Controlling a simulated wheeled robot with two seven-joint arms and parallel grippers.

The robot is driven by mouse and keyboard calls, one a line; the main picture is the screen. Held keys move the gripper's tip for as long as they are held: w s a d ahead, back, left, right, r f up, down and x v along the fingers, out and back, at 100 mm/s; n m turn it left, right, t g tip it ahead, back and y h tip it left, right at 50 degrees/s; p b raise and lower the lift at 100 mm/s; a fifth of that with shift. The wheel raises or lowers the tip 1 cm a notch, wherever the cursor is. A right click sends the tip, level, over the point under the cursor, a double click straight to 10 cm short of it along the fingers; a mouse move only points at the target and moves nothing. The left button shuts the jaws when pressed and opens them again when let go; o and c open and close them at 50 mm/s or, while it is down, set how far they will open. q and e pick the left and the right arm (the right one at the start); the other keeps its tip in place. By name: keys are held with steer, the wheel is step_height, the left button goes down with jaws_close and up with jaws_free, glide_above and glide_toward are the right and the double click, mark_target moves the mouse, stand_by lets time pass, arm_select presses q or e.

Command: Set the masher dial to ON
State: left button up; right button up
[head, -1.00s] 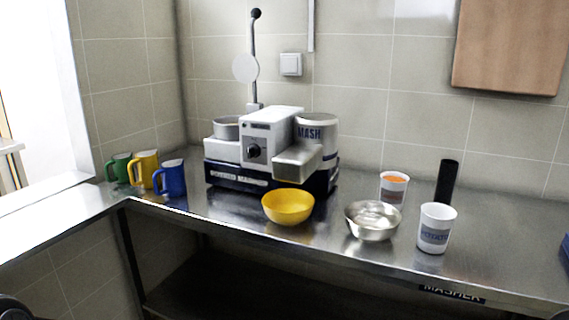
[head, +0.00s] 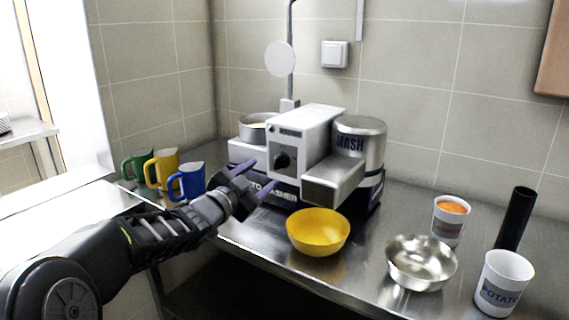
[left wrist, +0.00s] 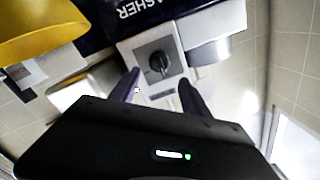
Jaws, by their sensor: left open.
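The masher (head: 300,140) is a white and dark-blue machine on the steel counter. Its black dial (head: 282,160) is on the white front panel; it also shows in the left wrist view (left wrist: 159,62), on a grey square plate. The dial's marks are too small to read. My left gripper (head: 257,177) is open and empty in front of the panel, a little short of the dial. In the left wrist view its two fingers (left wrist: 158,88) point toward the dial, one on each side of it in the picture, apparently not touching it. My right gripper is not in view.
A yellow bowl (head: 318,233) stands in front of the masher. Blue (head: 187,183), yellow (head: 160,170) and green (head: 138,168) mugs stand left. A metal bowl (head: 421,262), a white potato cup (head: 503,283), a cup with orange contents (head: 451,218) and a black cylinder (head: 515,218) stand right.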

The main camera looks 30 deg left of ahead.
mark_target(276, 165)
arm_select(q)
steer(key=shift+w+a, duration=0.2)
steer(key=shift+w, duration=1.8)
steer(key=shift+w+a, duration=0.2)
steer(key=shift+w, duration=1.75)
steer(key=shift+c, duration=0.5)
jaws_close()
